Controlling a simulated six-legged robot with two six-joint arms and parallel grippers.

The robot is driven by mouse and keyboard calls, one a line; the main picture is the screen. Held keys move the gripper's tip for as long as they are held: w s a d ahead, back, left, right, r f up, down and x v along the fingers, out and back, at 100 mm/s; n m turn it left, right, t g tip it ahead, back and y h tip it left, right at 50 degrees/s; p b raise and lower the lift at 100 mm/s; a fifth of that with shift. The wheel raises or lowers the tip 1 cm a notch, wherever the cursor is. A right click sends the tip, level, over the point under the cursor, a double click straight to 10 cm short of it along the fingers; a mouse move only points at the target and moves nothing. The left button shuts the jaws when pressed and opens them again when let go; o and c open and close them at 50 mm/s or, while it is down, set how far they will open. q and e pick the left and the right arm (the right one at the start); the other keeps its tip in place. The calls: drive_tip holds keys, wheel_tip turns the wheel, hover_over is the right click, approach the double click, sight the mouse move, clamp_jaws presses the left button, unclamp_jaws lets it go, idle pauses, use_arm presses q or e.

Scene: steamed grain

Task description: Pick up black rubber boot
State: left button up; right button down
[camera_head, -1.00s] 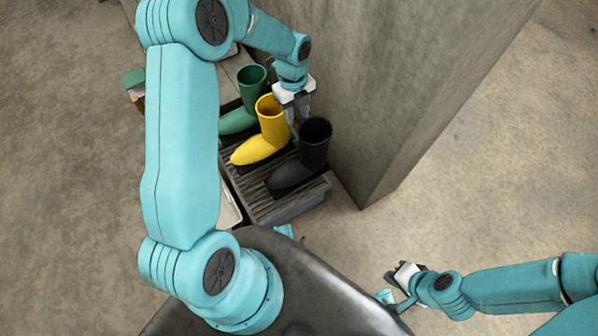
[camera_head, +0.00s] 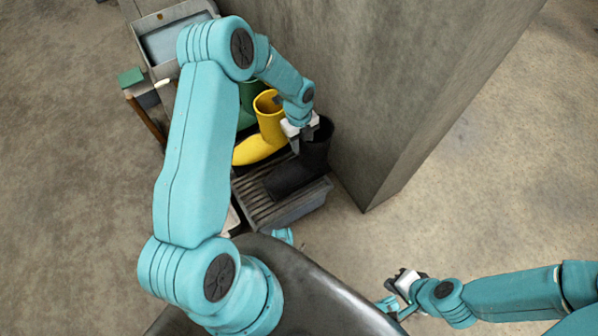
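The black rubber boot (camera_head: 303,172) stands upright on a grey slatted rack (camera_head: 262,208), its toe pointing left. My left gripper (camera_head: 297,145) is at the boot's shaft top, on the side toward the yellow boot. Its fingers point down over the near-left rim; whether they touch the boot or straddle the rim I cannot tell. The finger gap is too small to judge. My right gripper (camera_head: 398,290) is low at the lower right, far from the boot, and its fingers are hard to make out.
A yellow boot (camera_head: 262,145) stands right behind the black one, with a green boot (camera_head: 247,100) beyond, mostly hidden by my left arm. A concrete pillar (camera_head: 400,80) rises close to the right of the rack. Floor is clear at right.

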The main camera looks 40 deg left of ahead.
use_arm(q)
drive_tip(key=shift+r, duration=0.1)
clamp_jaws()
idle(1.2)
